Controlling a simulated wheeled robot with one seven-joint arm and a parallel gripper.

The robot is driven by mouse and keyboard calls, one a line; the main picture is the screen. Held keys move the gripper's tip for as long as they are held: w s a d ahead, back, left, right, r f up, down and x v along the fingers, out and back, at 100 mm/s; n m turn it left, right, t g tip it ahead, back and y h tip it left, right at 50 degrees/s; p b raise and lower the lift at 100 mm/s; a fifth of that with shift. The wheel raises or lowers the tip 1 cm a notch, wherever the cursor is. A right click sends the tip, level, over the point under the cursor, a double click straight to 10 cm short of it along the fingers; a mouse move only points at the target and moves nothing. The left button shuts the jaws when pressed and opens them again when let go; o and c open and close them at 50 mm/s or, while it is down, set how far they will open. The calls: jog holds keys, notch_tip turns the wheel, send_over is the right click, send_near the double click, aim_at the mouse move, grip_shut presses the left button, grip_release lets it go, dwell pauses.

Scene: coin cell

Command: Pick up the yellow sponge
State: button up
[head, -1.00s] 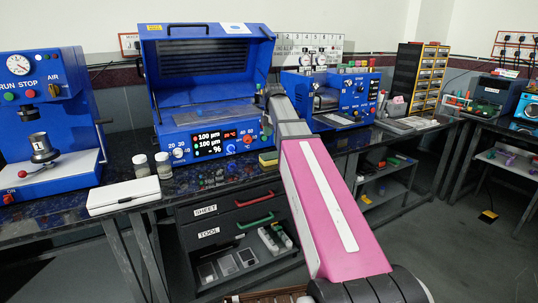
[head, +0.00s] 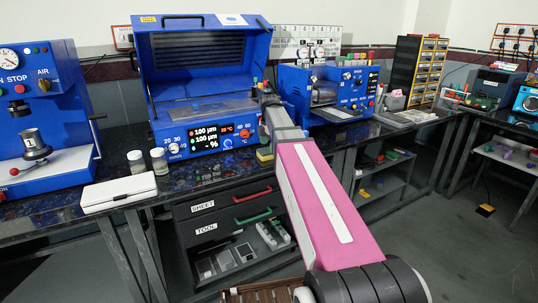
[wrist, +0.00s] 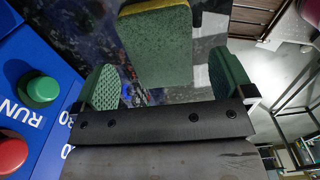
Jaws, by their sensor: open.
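The yellow sponge (head: 265,155) lies near the front edge of the dark bench in the head view, partly covered by my arm. In the wrist view the sponge (wrist: 155,48) shows its speckled green face, with a yellow strip along its top edge. My gripper (wrist: 166,82) is open, with one green-padded finger to the left of the sponge and one to the right. Gaps show between the sponge and both fingers, and nothing is held. In the head view my forearm hides most of the gripper, so its height above the bench is unclear.
A blue coating machine (head: 205,85) with a raised lid stands behind the sponge. Its green and red buttons (wrist: 38,90) are close at left in the wrist view. A white box (head: 118,192) and small jars (head: 159,160) stand left; drawers (head: 235,208) lie below.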

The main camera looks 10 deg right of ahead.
notch_tip(320, 180, down, 4)
jog(key=shift+r, duration=0.25)
jog(key=c, duration=1)
jog(key=shift+r, duration=0.1)
